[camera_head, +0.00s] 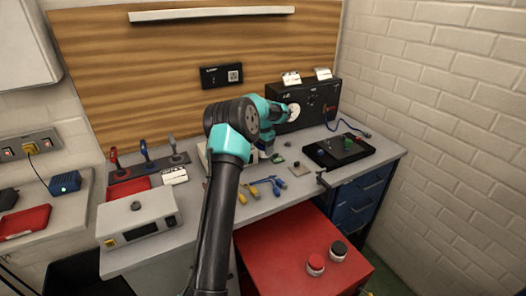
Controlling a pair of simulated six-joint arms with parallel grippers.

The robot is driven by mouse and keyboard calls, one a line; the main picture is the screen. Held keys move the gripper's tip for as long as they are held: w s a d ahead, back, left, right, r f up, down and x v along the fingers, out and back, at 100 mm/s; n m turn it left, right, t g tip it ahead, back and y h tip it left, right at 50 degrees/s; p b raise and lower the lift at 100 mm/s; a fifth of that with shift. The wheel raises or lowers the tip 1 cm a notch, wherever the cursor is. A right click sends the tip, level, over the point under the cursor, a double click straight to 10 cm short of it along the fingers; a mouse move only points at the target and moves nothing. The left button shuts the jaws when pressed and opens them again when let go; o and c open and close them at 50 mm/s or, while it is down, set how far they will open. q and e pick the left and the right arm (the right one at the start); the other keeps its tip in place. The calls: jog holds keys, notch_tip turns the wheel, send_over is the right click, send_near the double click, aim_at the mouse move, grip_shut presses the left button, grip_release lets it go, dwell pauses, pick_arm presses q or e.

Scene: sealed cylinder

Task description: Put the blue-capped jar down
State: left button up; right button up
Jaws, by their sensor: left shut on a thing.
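My left arm reaches up from the bottom of the view, and its gripper (267,150) hangs over the bench just left of the black box. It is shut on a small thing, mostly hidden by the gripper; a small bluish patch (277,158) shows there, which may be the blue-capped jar. I cannot tell whether it touches the bench. A red-topped jar (315,264) and a black-topped jar (338,250) stand upright on the red cabinet (285,260). My right gripper is not in view.
A black tray (360,155) with small parts lies right on the bench, below a black panel box (325,95). Coloured-handled tools (270,187) lie in the middle. A grey device (138,215) and a rack of upright tools (147,165) stand left. The red cabinet top is mostly clear.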

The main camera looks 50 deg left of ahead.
pick_arm(q)
jog(key=shift+f, duration=0.65)
jog(key=shift+f, duration=0.1)
jog(key=o, duration=1)
jog(key=shift+o, duration=0.2)
notch_tip(320, 180, up, 12)
jog(key=shift+r, duration=0.15)
